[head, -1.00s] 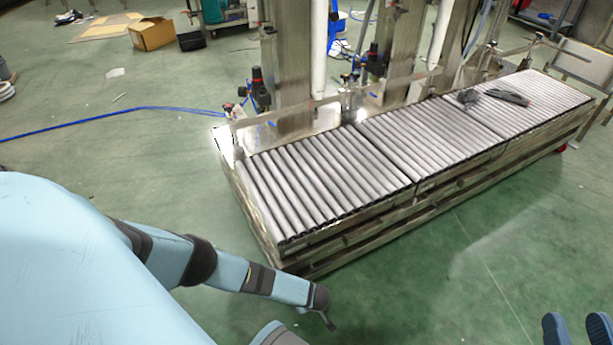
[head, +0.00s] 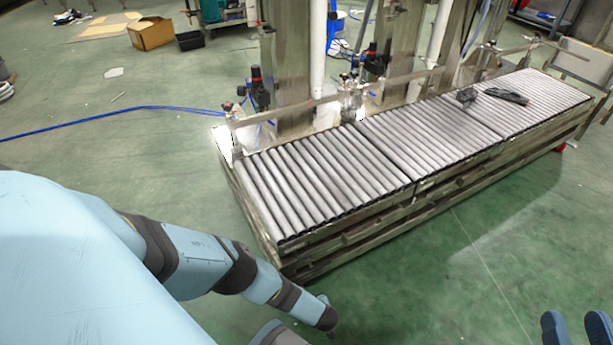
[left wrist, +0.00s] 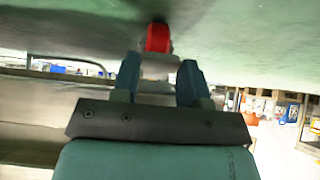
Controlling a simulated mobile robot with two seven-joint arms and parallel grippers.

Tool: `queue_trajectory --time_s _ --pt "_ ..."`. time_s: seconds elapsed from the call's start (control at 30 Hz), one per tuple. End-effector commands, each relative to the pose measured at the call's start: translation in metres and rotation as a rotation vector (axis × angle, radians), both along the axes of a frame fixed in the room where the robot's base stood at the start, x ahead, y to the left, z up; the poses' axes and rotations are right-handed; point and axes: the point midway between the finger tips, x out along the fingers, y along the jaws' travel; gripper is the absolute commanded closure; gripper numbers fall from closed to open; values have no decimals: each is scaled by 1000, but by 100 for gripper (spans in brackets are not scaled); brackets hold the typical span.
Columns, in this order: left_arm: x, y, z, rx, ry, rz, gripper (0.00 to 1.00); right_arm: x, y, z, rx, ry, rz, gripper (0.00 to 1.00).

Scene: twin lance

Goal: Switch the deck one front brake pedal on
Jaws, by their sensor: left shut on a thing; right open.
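In the left wrist view, a red rounded part (left wrist: 158,38) that looks like a caster wheel shows just beyond my left fingertips. A pale grey piece, which looks like the front brake pedal (left wrist: 157,66), lies between the fingers of my left gripper (left wrist: 159,78), which is shut on it. The pedal's on or off position cannot be told. In the head view my left arm reaches down to the near left corner of the roller deck (head: 315,185), and the pedal is hidden there. My right gripper (head: 577,330) is open and empty at the bottom right, over bare floor.
The deck is a long, low roller conveyor with metal side rails. Dark items (head: 505,96) lie on its rollers. Steel columns (head: 285,70) stand behind it. A blue hose (head: 110,112) and a cardboard box (head: 152,33) are on the floor. The green floor in front is clear.

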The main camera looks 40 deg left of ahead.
Motion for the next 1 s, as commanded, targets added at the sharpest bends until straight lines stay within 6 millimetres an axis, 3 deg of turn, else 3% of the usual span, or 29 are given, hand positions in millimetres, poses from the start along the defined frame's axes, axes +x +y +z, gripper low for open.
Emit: queue_trajectory --time_s 0.5,0.53,0.6,1.0 --pt "-1 -1 -4 53 -23 0 83 0 0 0 1 0 -1 57" --pt "-1 -1 -4 53 -23 0 53 0 0 0 1 0 -1 57" --pt "-1 -1 -3 53 -23 0 37 0 0 0 2 0 -1 57" --pt "1 0 1 53 -25 2 34 0 0 3 3 1 0 57"
